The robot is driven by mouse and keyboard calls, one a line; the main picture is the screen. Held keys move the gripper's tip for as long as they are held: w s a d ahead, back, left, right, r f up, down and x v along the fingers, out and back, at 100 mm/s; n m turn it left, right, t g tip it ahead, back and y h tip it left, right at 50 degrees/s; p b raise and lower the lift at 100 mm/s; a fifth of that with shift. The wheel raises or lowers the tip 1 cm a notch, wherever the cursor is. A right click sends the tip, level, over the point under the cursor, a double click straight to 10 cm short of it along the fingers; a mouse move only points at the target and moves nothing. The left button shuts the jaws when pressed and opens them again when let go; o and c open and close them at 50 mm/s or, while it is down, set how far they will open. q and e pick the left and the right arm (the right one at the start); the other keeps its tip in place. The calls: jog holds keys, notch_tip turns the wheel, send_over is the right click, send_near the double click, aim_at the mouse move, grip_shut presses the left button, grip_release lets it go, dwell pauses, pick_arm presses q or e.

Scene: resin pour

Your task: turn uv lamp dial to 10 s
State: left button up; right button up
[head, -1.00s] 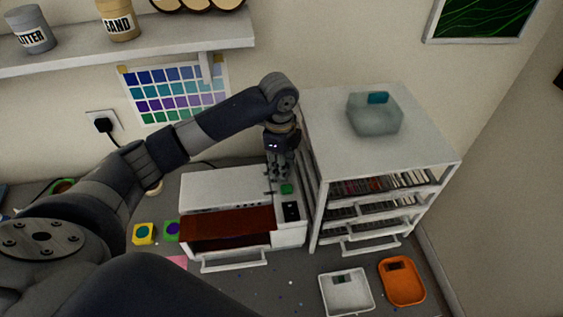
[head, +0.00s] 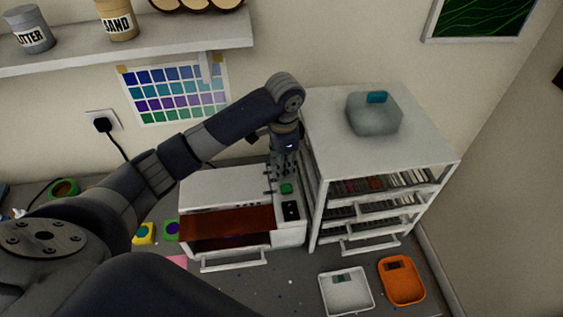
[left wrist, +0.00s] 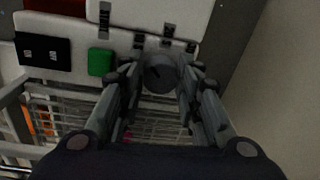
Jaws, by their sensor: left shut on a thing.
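The UV lamp (head: 225,186) is a white box with a dark red-brown front window, on the counter left of the white drawer cabinet. Its right-hand panel has a green button (head: 286,188) and a black display (head: 290,210); both show in the left wrist view, the button (left wrist: 100,62) beside the display (left wrist: 43,52). My left gripper (head: 281,178) points down at the panel's far part. In the left wrist view its fingers are shut on the grey round dial (left wrist: 161,73). Small dark marks lie around the dial, but their figures are unreadable. My right gripper is not in view.
The drawer cabinet (head: 375,130) stands close on the right, with a translucent container (head: 374,114) on top. A white tray (head: 346,306) and an orange tray (head: 402,281) lie in front. A wall shelf (head: 130,47) hangs at upper left.

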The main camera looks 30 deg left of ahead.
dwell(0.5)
pick_arm(q)
jog(key=o, duration=1)
jog(key=shift+o, duration=0.2)
